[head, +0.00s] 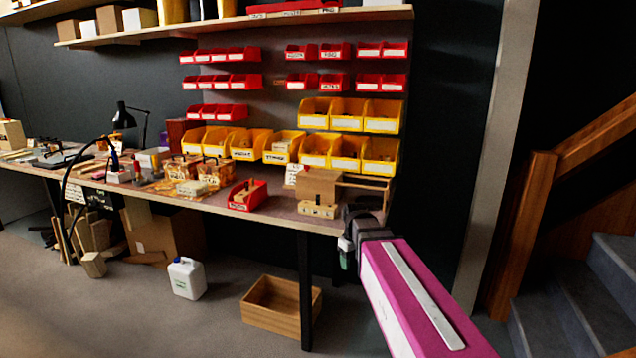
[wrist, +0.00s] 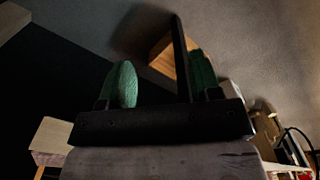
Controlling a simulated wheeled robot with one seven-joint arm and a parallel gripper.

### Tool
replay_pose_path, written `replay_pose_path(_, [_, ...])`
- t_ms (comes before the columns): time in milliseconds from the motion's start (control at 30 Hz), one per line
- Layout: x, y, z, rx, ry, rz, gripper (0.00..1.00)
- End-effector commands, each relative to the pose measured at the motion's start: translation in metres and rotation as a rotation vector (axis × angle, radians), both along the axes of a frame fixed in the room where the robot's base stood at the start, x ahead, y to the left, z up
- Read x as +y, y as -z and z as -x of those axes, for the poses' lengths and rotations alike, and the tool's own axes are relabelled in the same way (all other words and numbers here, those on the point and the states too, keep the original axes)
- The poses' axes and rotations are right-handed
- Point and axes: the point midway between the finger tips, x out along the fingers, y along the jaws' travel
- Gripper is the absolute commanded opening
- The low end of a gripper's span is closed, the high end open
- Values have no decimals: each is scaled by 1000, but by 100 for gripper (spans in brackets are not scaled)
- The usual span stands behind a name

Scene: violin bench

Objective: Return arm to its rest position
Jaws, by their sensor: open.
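My gripper (head: 346,256) hangs at the end of my pink arm, just off the right end of the workbench (head: 270,214) in the head view. In the wrist view my gripper (wrist: 158,84) shows two green fingertips spread well apart, with nothing between them. Beyond the fingers lie the floor, a dark area and part of a wooden crate. In the head view the fingers are small and partly hidden by the wrist.
The bench holds a red bin (head: 247,195), a wooden box (head: 319,187) near its right end and several small items. Red and yellow bins hang behind. An open wooden crate (head: 282,306) and white jug (head: 186,278) stand on the floor. Stairs (head: 590,290) are at right.

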Motion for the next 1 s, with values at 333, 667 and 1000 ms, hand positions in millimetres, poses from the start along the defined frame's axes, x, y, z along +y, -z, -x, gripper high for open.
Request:
replay_pose_path(333, [-54,94,79,2,364,-1,58])
replay_pose_path(667, [-73,127,111,-3,529,-2,58])
replay_pose_path(1000, [-73,128,111,-3,531,-2,58])
